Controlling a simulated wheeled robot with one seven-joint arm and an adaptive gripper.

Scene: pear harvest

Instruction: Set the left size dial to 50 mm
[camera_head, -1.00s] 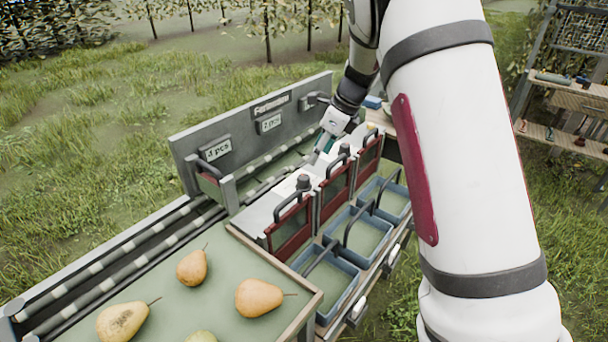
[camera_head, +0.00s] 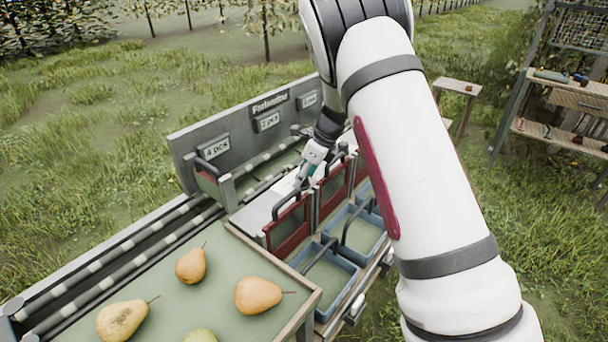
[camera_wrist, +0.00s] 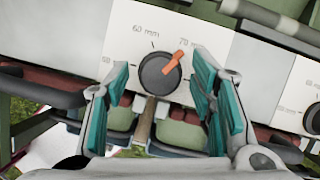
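The left size dial (camera_wrist: 160,73) is a dark round knob with an orange pointer on a white panel (camera_wrist: 115,28). The pointer aims up and right, towards the 70 mm mark; the 60 mm mark is above the knob and a partly cut-off 50 mark is to its left. My gripper (camera_wrist: 163,82) is open, its teal-padded fingers on either side of the dial with visible gaps in the wrist view. In the head view my gripper (camera_head: 302,178) is over the left dial and mostly hides it.
A second dial (camera_wrist: 313,120) is at the right edge of the wrist view. Red-framed gates (camera_head: 290,230) with handles and blue bins (camera_head: 335,268) stand close in front of the panel. Several pears lie on the green tray (camera_head: 232,268) to the left.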

